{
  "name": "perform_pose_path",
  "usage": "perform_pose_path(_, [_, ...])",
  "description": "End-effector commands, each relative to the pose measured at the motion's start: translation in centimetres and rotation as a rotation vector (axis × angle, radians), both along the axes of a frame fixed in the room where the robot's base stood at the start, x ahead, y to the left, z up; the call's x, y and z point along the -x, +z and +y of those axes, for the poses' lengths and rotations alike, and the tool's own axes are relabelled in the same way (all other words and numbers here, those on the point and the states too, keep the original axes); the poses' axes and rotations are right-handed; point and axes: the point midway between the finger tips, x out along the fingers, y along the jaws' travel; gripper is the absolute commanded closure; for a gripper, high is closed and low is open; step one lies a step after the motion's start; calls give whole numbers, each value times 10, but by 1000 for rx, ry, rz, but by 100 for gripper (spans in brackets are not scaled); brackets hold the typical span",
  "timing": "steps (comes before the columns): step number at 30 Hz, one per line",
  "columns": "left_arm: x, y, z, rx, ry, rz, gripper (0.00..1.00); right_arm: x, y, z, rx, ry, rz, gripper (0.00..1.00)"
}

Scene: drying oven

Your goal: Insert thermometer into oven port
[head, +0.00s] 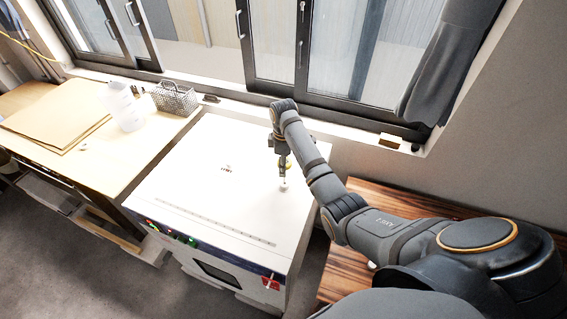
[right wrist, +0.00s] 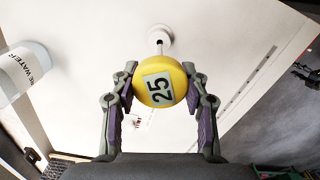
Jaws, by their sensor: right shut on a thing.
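The thermometer has a round yellow head (right wrist: 161,82) marked "25", facing my right wrist camera. My right gripper (head: 284,163) is shut on this head, one purple-padded finger on each side; the grip also shows in the right wrist view (right wrist: 162,85). The oven (head: 205,195) is a white box with a flat top. Its port (head: 284,186) is a small round white collar on the top, directly below the gripper; it also shows beyond the head in the right wrist view (right wrist: 160,34). A thin stem runs from the head toward the collar. I cannot tell whether its tip is inside. My left gripper is not in view.
A wooden bench (head: 140,150) at the left holds a wash bottle (head: 122,106), a wire basket (head: 174,99) and a brown board (head: 52,115). A dark striped wooden table (head: 345,260) stands right of the oven. The window sill (head: 235,112) runs behind. Most of the oven top is clear.

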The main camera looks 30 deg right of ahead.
Motion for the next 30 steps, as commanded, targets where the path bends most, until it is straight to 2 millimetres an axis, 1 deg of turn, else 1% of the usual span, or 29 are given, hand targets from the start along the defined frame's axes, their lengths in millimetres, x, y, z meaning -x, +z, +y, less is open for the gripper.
perform_pose_path(1, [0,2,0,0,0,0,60,0,1,0,0,0,0,85])
perform_pose_path(15, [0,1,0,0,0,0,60,0,0,0,0,0,0,85])
perform_pose_path(24, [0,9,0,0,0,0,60,1,1,0,0,0,1,85])
perform_pose_path(30, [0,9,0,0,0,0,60,0,0,0,-1,0,1,85])
